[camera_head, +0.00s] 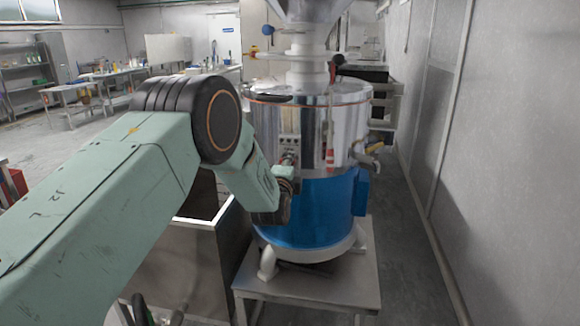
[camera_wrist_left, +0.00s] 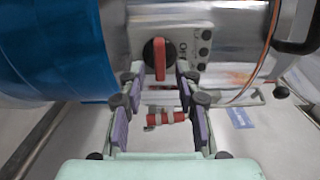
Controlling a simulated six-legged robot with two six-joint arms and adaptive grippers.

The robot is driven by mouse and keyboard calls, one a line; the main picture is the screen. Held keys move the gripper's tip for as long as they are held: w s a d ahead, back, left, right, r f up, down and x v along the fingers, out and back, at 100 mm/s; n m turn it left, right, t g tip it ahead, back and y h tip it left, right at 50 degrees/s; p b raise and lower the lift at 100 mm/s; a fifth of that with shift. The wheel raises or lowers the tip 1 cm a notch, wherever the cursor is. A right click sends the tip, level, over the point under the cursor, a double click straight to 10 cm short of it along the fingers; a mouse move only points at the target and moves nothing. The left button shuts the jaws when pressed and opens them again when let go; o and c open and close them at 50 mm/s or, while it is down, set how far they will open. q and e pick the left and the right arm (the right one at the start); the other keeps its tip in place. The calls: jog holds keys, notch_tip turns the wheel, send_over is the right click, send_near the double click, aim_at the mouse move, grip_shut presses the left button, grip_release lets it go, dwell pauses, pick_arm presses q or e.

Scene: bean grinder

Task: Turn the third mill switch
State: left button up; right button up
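The mill has a shiny metal upper drum (camera_head: 310,120) and a blue lower drum (camera_head: 325,210). In the left wrist view, a red switch (camera_wrist_left: 160,58) on a round black base sits on a pale panel (camera_wrist_left: 188,32) on the mill's side. The red bar stands upright in that picture. My left gripper (camera_wrist_left: 161,84) is open, with its purple-padded fingers on either side of the switch line. No finger clearly touches the switch. In the head view, my left gripper (camera_head: 287,172) is at the mill's left side and partly hidden by its wrist. My right gripper is not seen.
Black buttons (camera_wrist_left: 205,42) sit beside the switch. A red and silver part (camera_wrist_left: 165,118) shows between the fingers, farther off. The mill stands on a metal table (camera_head: 320,285); an open metal bin (camera_head: 185,265) is to its left. A wall (camera_head: 500,150) runs along the right.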

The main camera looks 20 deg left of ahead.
pick_arm(q)
jog(key=v, duration=1.2)
dwell(0.6)
jog(key=s+d+f+n+g+h+b, duration=0.1)
jog(key=s+d+f+n+g+h, duration=0.1)
jog(key=s+f+n+g, duration=0.75)
jog(key=s+d+f+n+t+h+b, duration=0.1)
jog(key=s+d+f+n+b, duration=0.15)
jog(key=s+f, duration=0.8)
jog(key=s+d+f+n+g+b, duration=0.1)
jog(key=s+f+g, duration=0.3)
jog(key=s+f, duration=0.6)
jog(key=s+d+f+n+g+h+b, duration=0.1)
jog(key=s+f+g+b, duration=0.3)
jog(key=s+f, duration=0.6)
jog(key=s+n+g, duration=0.1)
jog(key=s, duration=0.5)
jog(key=shift+d+n, duration=0.25)
jog(key=shift+n, duration=0.15)
